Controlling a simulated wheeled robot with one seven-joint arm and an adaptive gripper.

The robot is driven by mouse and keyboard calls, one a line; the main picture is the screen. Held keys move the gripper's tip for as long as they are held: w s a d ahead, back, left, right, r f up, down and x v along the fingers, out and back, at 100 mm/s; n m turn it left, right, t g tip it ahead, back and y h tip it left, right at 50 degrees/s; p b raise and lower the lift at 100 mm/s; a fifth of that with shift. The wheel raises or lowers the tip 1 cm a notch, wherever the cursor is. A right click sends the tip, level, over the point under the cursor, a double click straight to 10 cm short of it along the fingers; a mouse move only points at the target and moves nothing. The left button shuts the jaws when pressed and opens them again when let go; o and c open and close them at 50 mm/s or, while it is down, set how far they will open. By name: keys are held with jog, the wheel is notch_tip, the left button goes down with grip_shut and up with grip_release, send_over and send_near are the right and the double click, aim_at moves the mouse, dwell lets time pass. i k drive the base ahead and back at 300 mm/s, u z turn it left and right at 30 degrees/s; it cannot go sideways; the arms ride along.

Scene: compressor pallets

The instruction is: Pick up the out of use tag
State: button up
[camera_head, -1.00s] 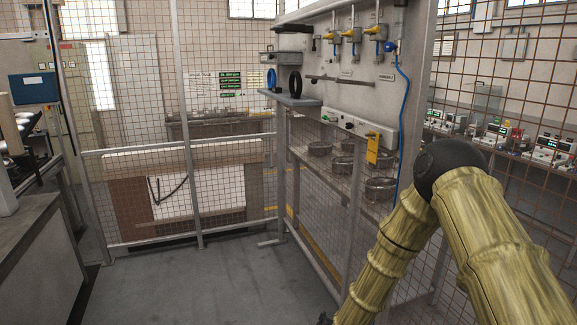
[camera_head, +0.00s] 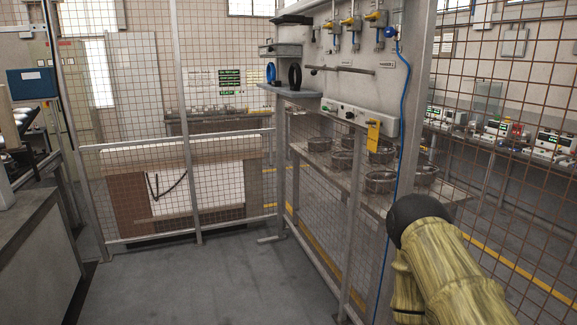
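A yellow tag (camera_head: 373,135), which looks like the out of use tag, hangs from the right part of the white control strip (camera_head: 350,118) on the grey panel. Its print is too small to read. My arm shows at the lower right, below and to the right of the tag and apart from it. My gripper is not in view, so its state is hidden.
A small shelf (camera_head: 290,91) with a blue ring (camera_head: 271,72) and a black ring (camera_head: 295,77) is left of the strip. A blue hose (camera_head: 404,110) runs down the panel's right edge. Wire mesh fencing surrounds the panel. Floor (camera_head: 215,285) in front is clear.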

aim_at(373, 136)
jog(key=u, duration=0.8)
jog(key=i, duration=1.65)
jog(key=z, duration=1.4)
